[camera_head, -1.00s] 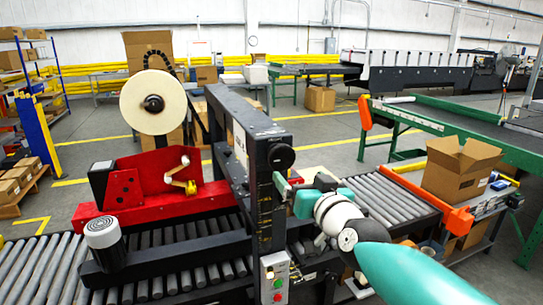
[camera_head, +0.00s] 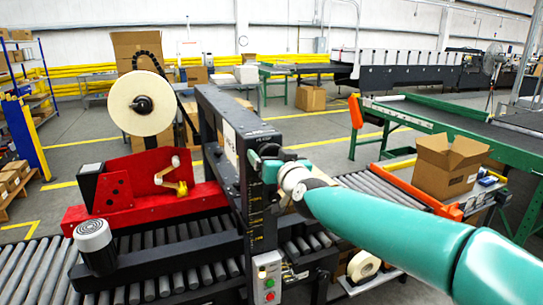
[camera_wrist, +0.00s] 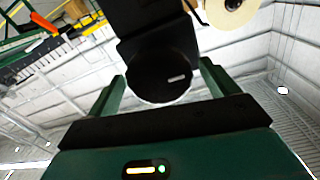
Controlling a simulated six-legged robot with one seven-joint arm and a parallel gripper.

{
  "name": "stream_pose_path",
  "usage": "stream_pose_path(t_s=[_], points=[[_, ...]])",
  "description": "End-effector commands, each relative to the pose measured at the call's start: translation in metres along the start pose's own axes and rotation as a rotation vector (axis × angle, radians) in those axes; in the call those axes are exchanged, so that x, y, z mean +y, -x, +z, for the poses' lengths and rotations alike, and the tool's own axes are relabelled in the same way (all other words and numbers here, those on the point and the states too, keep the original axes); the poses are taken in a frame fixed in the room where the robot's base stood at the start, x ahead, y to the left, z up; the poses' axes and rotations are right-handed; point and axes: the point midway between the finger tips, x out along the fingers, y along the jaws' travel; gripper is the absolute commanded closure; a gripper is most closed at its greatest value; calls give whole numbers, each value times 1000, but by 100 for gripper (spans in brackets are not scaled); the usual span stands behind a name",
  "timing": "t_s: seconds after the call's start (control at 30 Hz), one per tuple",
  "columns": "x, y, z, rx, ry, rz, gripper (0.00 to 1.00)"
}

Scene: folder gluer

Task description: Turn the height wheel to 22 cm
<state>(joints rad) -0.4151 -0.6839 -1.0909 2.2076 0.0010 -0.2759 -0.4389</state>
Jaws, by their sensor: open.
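The height wheel is a black round knob (camera_wrist: 160,75) with a small pale mark on its face. In the wrist view it shows between the two green fingers of my gripper (camera_wrist: 163,82). The fingers are apart, one on each side of the wheel, with gaps showing; I cannot tell how deep the wheel sits between them. The scale marks on the post (camera_head: 257,215) are too small to read.
A red unit with a tape roll (camera_head: 141,103) stands left of the post above a roller conveyor (camera_head: 40,272). A control box with green and red buttons (camera_head: 267,280) is below. An open carton (camera_head: 450,165) stands at the right.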

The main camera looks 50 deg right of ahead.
Motion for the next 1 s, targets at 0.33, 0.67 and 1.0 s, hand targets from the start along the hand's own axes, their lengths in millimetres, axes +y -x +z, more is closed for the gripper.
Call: stream_pose_path(t_s=[0.33,0.67,1.0], points=[[0,-10,0,1,1,1,14],[0,-9,0,0,0,1,58],[0,-9,0,-1,-37,1,58]])
